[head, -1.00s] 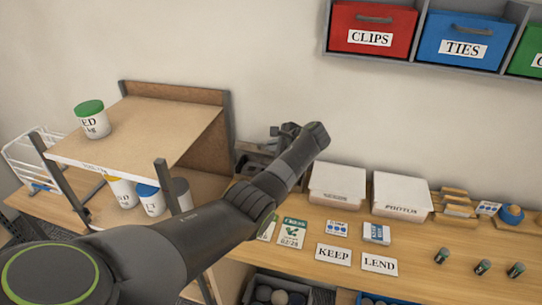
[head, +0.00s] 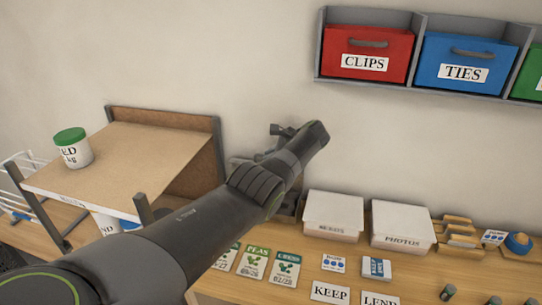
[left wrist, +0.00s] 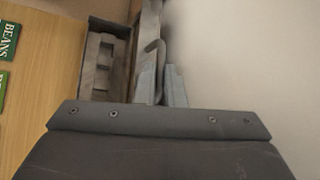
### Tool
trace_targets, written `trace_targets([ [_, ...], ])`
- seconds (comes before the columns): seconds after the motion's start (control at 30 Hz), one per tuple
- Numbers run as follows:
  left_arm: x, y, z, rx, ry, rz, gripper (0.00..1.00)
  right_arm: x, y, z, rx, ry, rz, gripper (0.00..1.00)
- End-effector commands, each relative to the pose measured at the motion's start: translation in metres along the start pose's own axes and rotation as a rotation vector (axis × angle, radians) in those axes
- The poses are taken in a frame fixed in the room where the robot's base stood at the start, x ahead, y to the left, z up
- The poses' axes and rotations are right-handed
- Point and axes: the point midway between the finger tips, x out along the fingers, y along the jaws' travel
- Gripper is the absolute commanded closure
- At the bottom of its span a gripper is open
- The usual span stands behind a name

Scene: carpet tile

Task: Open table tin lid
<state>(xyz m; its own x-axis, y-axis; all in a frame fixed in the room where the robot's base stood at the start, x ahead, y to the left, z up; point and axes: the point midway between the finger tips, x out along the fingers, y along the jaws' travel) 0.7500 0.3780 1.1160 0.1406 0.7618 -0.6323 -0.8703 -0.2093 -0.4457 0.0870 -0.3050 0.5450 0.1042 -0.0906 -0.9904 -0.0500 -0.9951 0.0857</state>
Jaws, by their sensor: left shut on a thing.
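The grey metal tin (left wrist: 104,70) shows in the left wrist view with its inner compartments exposed. A dark lid or wall edge stands along its right side, with a curved hook-like handle (left wrist: 156,48) beside it. My left gripper (left wrist: 162,85) has its two fingers close together at this handle and shut on it. In the head view the tin is mostly hidden behind my left arm, against the wall. My left gripper (head: 279,131) shows small there, above the tin area. My right gripper is not in view.
Two white lidded boxes (head: 333,216) stand right of the arm on the wooden table. Seed packets (head: 255,262) and KEEP and LEND cards (head: 329,293) lie in front. A wooden shelf (head: 110,165) with a green-lidded jar (head: 73,148) stands left. Wall bins (head: 366,52) hang above.

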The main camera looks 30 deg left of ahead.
Motion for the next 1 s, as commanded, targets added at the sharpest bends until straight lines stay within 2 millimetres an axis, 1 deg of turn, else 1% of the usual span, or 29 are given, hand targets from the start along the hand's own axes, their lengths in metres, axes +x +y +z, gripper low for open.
trace_targets([
  [0.63, -0.0001, -0.0006, 0.0003, -0.001, 0.000, -0.001, 1.00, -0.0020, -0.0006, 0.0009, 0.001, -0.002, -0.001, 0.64],
  [0.67, -0.0001, -0.0006, 0.0003, -0.001, 0.000, -0.001, 0.88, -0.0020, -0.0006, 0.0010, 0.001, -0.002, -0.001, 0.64],
  [0.8, -0.0001, -0.0005, 0.0001, 0.000, 0.000, -0.001, 0.69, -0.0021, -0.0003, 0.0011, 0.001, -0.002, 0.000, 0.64],
  [1.0, 0.0000, -0.0001, -0.0001, 0.000, 0.000, 0.000, 0.69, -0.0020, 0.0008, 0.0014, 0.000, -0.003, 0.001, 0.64],
])
